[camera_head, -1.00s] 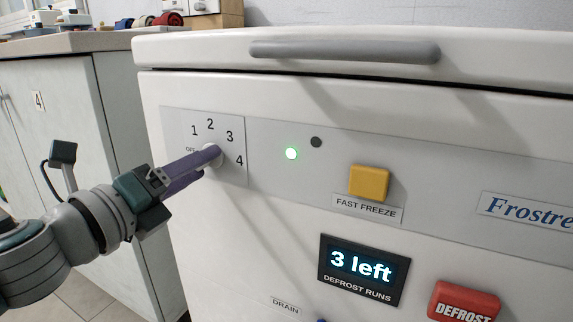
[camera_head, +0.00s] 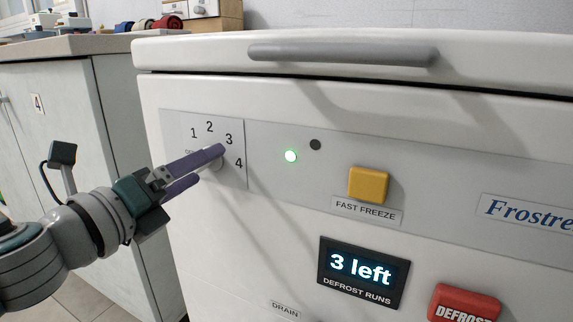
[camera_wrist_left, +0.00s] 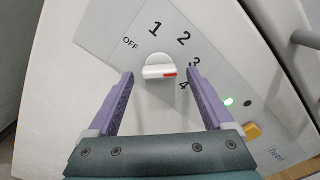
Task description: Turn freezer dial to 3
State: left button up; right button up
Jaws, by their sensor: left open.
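The freezer dial (camera_head: 212,167) is a white knob on the grey panel at the freezer's left. Its scale reads OFF, 1, 2, 3 (camera_head: 229,139) and 4 (camera_head: 239,163). My left gripper (camera_head: 209,164) is open in front of the dial. In the left wrist view its purple fingertips (camera_wrist_left: 160,74) stand either side of the knob, with gaps between. My right gripper is out of view.
Right of the dial are a lit green lamp (camera_head: 291,156), a dark lamp (camera_head: 315,145), a yellow button (camera_head: 368,184), a "3 left" display (camera_head: 363,272) and a red defrost button (camera_head: 464,303). The lid handle (camera_head: 343,54) is above. A cabinet (camera_head: 60,120) stands at left.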

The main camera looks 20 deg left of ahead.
pick_arm(q)
jog(key=s, duration=1)
jog(key=shift+a, duration=0.4)
jog(key=shift+r, duration=0.1)
jog(key=s+a+r+n+g+y+p, duration=0.1)
jog(key=a+r+n+g+y+p, duration=0.15)
jog(key=r+n+p, duration=0.7)
jog(key=s+a+r+n+g+y+p, duration=0.15)
jog(key=r+n+y+p, duration=0.4)
jog(key=r+p, duration=0.7)
jog(key=s+d+r+n+g+h+p, duration=0.7)
jog(key=s+d+r+n+g+p, duration=0.6)
jog(key=p, duration=1.4)
notch_tip(320, 180, up, 37)
jog(key=d+m+t+p, duration=0.1)
jog(key=m+t+p, duration=0.1)
jog(key=p, duration=3.2)
jog(key=shift+s+d+f+t, duration=0.2)
jog(key=shift+s+d+t, duration=0.05)
jog(key=shift+s+t, duration=0.1)
